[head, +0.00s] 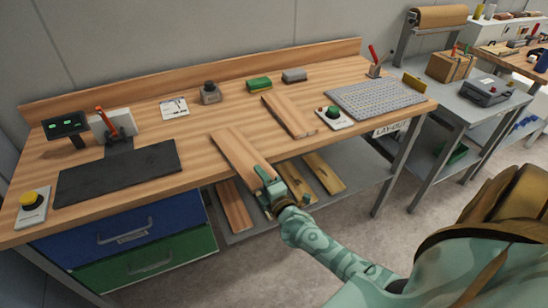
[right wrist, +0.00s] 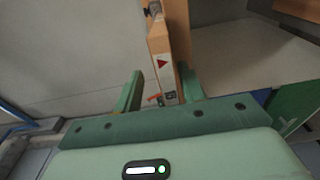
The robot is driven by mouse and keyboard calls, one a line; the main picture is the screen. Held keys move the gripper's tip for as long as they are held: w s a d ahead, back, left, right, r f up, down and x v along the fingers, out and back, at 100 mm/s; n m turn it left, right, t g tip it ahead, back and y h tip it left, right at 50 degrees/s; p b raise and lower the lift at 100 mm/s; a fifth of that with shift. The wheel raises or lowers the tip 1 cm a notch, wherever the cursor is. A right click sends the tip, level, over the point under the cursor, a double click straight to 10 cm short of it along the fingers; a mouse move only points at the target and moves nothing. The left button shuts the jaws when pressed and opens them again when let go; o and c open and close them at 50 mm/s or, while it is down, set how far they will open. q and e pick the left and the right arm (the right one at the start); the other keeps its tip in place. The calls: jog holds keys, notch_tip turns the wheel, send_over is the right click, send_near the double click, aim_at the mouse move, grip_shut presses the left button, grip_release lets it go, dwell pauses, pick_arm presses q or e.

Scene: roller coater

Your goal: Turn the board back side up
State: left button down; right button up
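A long wooden board (head: 236,148) lies on the workbench, its near end at the front edge. My right gripper (head: 268,183) is at that near end. In the right wrist view the board's narrow end (right wrist: 163,70), with a small red triangle mark, stands between the two fingers of my right gripper (right wrist: 162,78). A gap shows between the left finger and the board, so the gripper looks open around it. Contact at the right finger is unclear. My left gripper is not in view. A second board (head: 289,115) lies farther back on the bench.
Several boards (head: 234,206) rest on the shelf below. Blue and green drawers (head: 120,235) are at the left.

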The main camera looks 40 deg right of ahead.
jog(key=s+a+p, duration=0.2)
jog(key=s, duration=1.3)
jog(key=shift+r, duration=0.1)
